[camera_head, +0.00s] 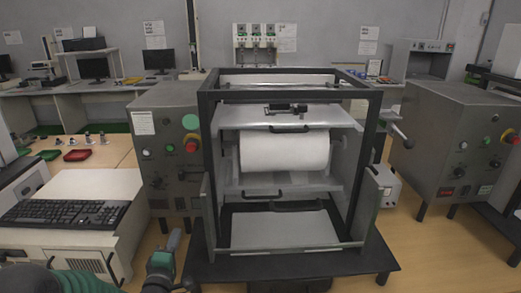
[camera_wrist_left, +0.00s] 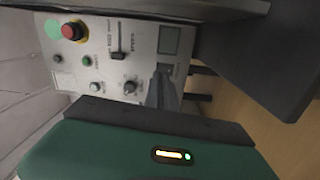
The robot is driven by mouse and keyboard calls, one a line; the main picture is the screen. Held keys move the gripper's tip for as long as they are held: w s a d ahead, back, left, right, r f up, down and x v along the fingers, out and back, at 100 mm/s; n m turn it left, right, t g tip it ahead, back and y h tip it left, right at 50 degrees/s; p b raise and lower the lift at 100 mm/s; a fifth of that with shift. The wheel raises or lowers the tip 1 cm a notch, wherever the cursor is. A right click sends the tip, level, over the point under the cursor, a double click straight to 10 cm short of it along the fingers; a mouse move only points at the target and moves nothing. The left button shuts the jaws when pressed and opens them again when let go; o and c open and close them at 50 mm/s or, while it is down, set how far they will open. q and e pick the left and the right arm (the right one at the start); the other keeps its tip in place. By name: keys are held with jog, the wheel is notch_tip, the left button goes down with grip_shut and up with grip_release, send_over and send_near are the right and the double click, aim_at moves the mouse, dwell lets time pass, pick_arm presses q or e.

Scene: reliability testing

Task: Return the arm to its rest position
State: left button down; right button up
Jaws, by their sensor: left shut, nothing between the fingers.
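My left gripper (camera_head: 174,241) is low in the head view, left of centre, with part of my green arm at the bottom left edge. Its fingers are together and hold nothing. It is in front of the grey control box (camera_head: 165,185) and left of the black-framed machine (camera_head: 207,150), apart from both as far as I can see. In the left wrist view the finger (camera_wrist_left: 163,92) shows against the control panel (camera_wrist_left: 140,50), which appears turned sideways with a red button and knobs. My right gripper is not in view.
The framed machine holds a white roll (camera_head: 285,152) and stands on a low dark table (camera_head: 300,264). A keyboard (camera_head: 62,213) lies on a white unit at the left. Another grey control box (camera_head: 450,140) stands at the right.

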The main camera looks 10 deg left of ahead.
pick_arm(q)
jog(key=s+d+m+g+h+p, duration=0.1)
jog(key=d+m, duration=0.1)
jog(key=d+f+m+g+p, duration=0.1)
jog(key=d+m+g, duration=0.1)
jog(key=d, duration=0.1)
jog(key=s+d+m+g+h+p, duration=0.1)
jog(key=d+m+p, duration=0.1)
jog(key=m, duration=0.1)
jog(key=shift+s+d+f+g+h, duration=0.2)
jog(key=shift+s+f+g+h, duration=0.1)
jog(key=shift+g, duration=0.1)
jog(key=s+d+m+g+p, duration=0.3)
jog(key=s+d+m+g, duration=0.1)
jog(key=s, duration=0.7)
jog(key=s+d+m+g+p, duration=0.2)
jog(key=s+d+m+g, duration=0.2)
jog(key=s, duration=0.7)
jog(key=m+g, duration=0.2)
jog(key=m, duration=0.1)
jog(key=shift+s+m+g+h+p, duration=0.3)
jog(key=shift+s+m+p, duration=0.05)
jog(key=shift+m+p, duration=0.05)
jog(key=shift+d, duration=0.35)
jog(key=shift+a+r, duration=0.1)
